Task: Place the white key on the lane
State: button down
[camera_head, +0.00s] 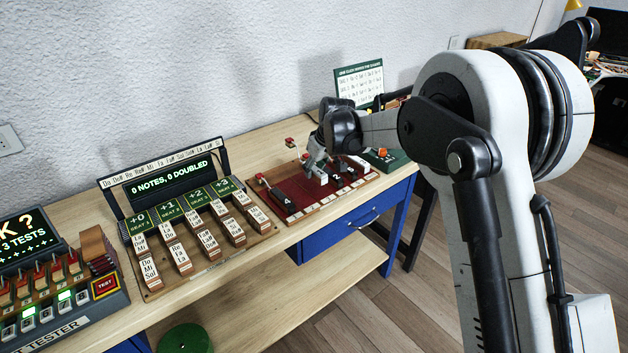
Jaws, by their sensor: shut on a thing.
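My gripper (315,166) is over the red-topped board (297,196) at the right part of the bench, reaching down from the right. It is shut on a small white key (322,178), which is largely hidden by the fingers. The key is low over the red surface; I cannot tell whether it touches it. The board's lanes run toward a front row of pale labels (312,209). Dark pieces marked with numerals, one with a 4 (287,201), stand on the board. The lane dividers are too small to make out.
A wooden rack of labelled note blocks (205,235) with a green display (170,178) stands left of the board. A tester box (60,300) is at the far left. A green box (388,159) and a sign (360,82) are behind and right.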

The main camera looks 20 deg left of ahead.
aim_at(314, 179)
jog(key=shift+f, duration=2)
jog(key=shift+f, duration=0.2)
jog(key=c, duration=1.5)
grip_release()
jog(key=shift+c, duration=0.2)
jog(key=shift+r, duration=0.15)
jog(key=shift+r, duration=0.2)
jog(key=v, duration=1.1)
jog(key=shift+s+d+r, duration=0.15)
jog(key=shift+d+r, duration=0.1)
jog(key=shift+r, duration=0.05)
